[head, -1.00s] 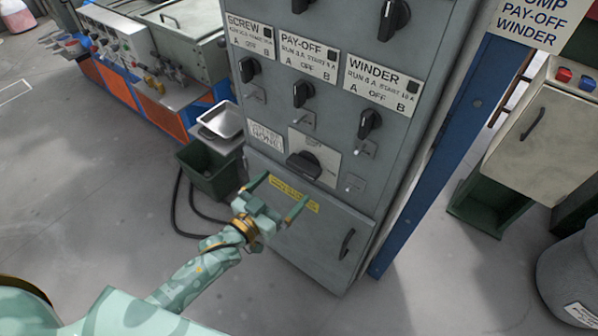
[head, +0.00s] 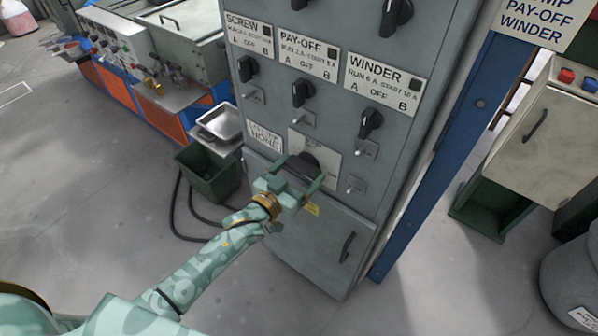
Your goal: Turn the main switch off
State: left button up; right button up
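The main switch (head: 318,158) is a large black rotary knob on a pale square plate, low on the grey cabinet (head: 395,165). My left gripper (head: 300,171) is in front of the knob, its two green fingers spread apart, one at the knob's left and one at its lower right. Whether the fingers touch the knob I cannot tell. The gripper hides the knob's lower part, so its exact setting is unclear. My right gripper is not in view.
Smaller black selector knobs (head: 302,93) and small toggle levers sit above. The cabinet's lower door has a handle (head: 347,247). A green bin (head: 208,176) stands left of the cabinet. A blue post (head: 425,190) is at its right. Grey floor is clear at left.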

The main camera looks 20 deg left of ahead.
pick_arm(q)
jog(key=shift+r+n+p, duration=0.1)
jog(key=shift+n+p, duration=0.5)
jog(key=shift+n, duration=0.1)
jog(key=shift+n+p, duration=0.75)
jog(key=shift+n, duration=0.45)
jog(key=n+p, duration=0.1)
jog(key=n, duration=0.3)
jog(key=shift+n+p, duration=0.3)
jog(key=shift+p, duration=0.05)
jog(key=n, duration=0.9)
jog(key=shift+n, duration=0.4)
jog(key=o, duration=0.9)
jog(key=shift+c, duration=0.2)
